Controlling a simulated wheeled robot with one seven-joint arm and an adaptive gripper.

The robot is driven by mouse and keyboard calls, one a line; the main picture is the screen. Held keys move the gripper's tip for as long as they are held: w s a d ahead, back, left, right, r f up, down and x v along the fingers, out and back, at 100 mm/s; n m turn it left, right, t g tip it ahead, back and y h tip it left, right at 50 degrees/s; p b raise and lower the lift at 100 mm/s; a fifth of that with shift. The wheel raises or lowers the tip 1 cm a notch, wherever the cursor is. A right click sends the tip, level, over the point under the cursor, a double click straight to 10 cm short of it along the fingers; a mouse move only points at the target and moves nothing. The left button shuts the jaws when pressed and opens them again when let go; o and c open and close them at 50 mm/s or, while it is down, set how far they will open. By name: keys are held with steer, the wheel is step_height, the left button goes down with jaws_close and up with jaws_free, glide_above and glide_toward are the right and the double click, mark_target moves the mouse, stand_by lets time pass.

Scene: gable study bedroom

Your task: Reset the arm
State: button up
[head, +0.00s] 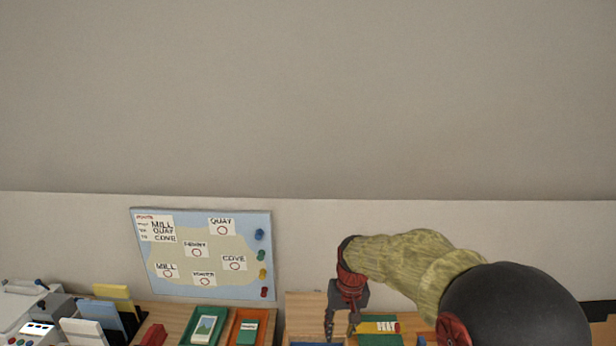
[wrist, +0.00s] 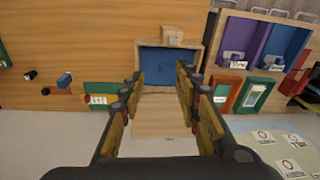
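My gripper (head: 341,326) points down over the desk in the head view, at the end of my arm, with its tips near the bottom edge. In the wrist view my gripper (wrist: 160,76) has its two fingers spread wide apart with nothing between them. Beyond the fingertips is a wooden box with a blue floor (wrist: 168,62). A small wooden block (wrist: 173,41) is at that box's far edge. I cannot tell how high the fingertips are above the desk.
A map board (head: 200,253) with name cards and coloured pins leans on the wall. Green (head: 191,334) and orange (head: 235,337) trays hold cards. A green tray with a yellow item (head: 375,327) is right of my gripper. Bare desk (wrist: 60,30) shows left in the wrist view.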

steer(key=s+d+r+t+b, duration=0.1)
steer(key=s+d+r+b, duration=0.1)
steer(key=s, duration=0.8)
steer(key=s+d+r+t+b, duration=0.2)
steer(key=s+d, duration=0.3)
steer(key=s, duration=0.5)
steer(key=s+d+r+m+t+b, duration=0.1)
steer(key=s+d+r+b, duration=0.1)
steer(key=s, duration=0.9)
steer(key=shift+d+r+t+h, duration=0.35)
steer(key=shift+d+r, duration=0.45)
steer(key=shift+r, duration=0.3)
